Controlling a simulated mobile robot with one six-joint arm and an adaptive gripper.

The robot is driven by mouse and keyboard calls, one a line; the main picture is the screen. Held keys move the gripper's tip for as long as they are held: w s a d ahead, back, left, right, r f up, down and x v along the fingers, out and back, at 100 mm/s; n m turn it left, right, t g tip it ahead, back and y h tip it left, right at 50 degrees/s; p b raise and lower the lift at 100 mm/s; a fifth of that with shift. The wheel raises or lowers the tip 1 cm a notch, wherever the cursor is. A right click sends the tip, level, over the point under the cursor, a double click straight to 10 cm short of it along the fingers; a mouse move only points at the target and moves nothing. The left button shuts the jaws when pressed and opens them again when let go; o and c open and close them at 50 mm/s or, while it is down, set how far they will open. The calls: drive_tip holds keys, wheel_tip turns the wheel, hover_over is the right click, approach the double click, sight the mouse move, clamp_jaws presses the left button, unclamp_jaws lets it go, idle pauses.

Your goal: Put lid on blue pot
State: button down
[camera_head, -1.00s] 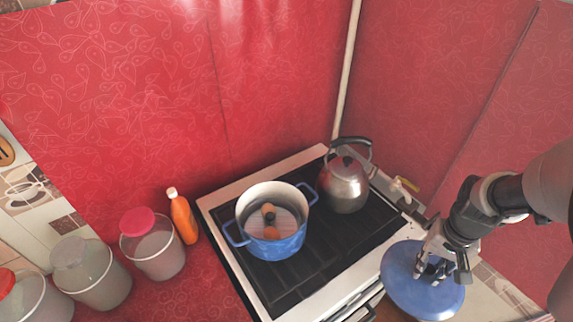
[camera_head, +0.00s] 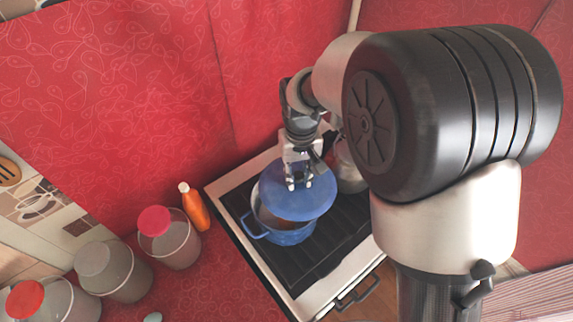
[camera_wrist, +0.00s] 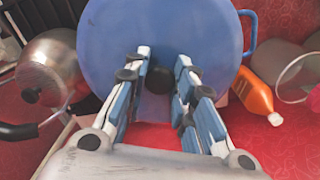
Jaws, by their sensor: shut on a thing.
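The blue lid (camera_head: 312,200) is held by my gripper (camera_head: 296,184) over the blue pot (camera_head: 284,237) on the stove. In the head view it covers much of the pot's opening, sits shifted to the right and looks tilted, with part of the inside showing at the left. I cannot tell whether it touches the rim. In the wrist view the lid (camera_wrist: 120,45) fills the top middle, and my gripper (camera_wrist: 160,75) is shut on its dark knob (camera_wrist: 158,80). A pot handle (camera_wrist: 249,32) shows beyond the lid's right edge.
A metal kettle (camera_head: 348,172) stands right behind the pot, partly hidden by my arm; it also shows in the wrist view (camera_wrist: 52,68). An orange bottle (camera_head: 195,208) and several lidded containers (camera_head: 170,240) stand left of the stove (camera_head: 300,275). The red wall is close behind.

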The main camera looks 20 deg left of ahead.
sight(286, 188)
drive_tip(key=a, duration=0.1)
drive_tip(key=s+a, duration=0.1)
drive_tip(key=shift+s+a+r+n, duration=0.25)
drive_tip(key=shift+a+r+n, duration=0.05)
drive_tip(key=shift+a+r, duration=0.1)
drive_tip(key=shift+f+b, duration=1.95)
drive_tip(key=shift+f, duration=1)
drive_tip(key=shift+f, duration=0.3)
drive_tip(key=c, duration=1.3)
unclamp_jaws()
drive_tip(key=o, duration=0.5)
